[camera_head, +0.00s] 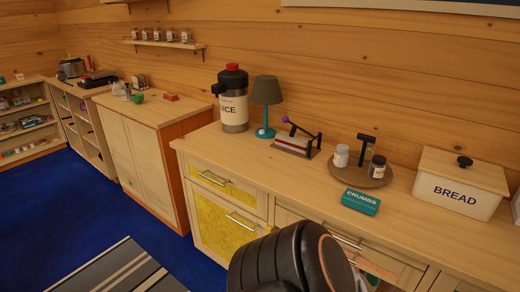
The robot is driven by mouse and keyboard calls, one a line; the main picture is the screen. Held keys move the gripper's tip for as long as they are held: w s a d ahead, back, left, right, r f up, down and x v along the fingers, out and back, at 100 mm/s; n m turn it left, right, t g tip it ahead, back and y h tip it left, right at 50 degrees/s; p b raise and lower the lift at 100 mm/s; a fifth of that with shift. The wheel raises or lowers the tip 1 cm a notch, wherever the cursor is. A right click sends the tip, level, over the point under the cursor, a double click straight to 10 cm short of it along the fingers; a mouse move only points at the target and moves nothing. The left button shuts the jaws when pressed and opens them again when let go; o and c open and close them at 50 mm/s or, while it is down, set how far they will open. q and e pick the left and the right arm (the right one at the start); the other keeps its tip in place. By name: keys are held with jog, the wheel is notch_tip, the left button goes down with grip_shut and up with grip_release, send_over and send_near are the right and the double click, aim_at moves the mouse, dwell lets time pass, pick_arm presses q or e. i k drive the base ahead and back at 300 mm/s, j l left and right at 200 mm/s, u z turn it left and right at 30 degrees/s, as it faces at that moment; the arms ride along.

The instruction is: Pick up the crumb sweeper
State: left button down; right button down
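The crumb sweeper (361,203) is a small teal block with "CRUMBS" in white letters on its side. It lies on the wooden counter (300,182) near the front edge, just in front of a round brown tray (345,174). It looks free on all sides, with nothing on top of it. Neither of my grippers shows in the head view.
The tray holds small jars and a dark upright handle. A bread box (460,192) stands to the right. A dark rounded shape blocks the lower middle.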

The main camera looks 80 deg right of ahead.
aim_at(363, 203)
jog(key=l+z, duration=0.1)
jog(key=z, duration=3.2)
